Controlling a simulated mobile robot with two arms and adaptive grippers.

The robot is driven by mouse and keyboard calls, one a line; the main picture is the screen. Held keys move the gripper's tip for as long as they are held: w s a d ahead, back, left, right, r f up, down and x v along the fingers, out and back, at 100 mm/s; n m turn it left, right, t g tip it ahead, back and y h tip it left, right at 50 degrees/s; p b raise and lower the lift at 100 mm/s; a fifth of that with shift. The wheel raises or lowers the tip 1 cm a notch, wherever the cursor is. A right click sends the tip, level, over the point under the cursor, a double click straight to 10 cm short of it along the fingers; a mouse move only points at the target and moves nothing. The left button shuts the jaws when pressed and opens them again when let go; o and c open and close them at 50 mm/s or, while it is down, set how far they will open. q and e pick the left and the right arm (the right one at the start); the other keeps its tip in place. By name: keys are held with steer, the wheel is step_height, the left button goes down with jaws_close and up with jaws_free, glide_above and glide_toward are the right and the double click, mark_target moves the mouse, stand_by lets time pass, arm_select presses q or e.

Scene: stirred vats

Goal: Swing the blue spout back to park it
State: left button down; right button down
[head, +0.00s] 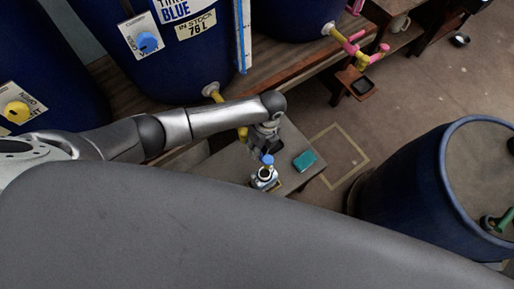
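The spout on the blue-labelled vat (210,40) starts as a yellow pipe (213,91) low on the vat wall. It passes behind my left arm, and a yellow piece (243,133) shows again below the arm. A blue tip (267,160) sits directly above a small open container (264,177) on the grey bench. My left gripper (266,145) is at the spout's outer end, just by the blue tip. Its fingers are small, dark and partly hidden, so whether they hold the spout is unclear. My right gripper is not in view.
A teal block (304,161) lies on the grey bench (228,165), right of the container. A pink and yellow spout (353,45) sticks out from another vat above. A blue barrel (415,190) stands at right. A yellow-outlined floor square (340,157) is empty.

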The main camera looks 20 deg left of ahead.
arm_select(q)
steer(key=w+a+n+h+p, duration=0.2)
steer(key=w+n, duration=0.7)
steer(key=n, duration=0.8)
steer(key=shift+h+p, duration=0.5)
steer(key=shift+p, duration=0.5)
steer(key=c, duration=1.3)
jaws_free()
steer(key=shift+o, duration=0.3)
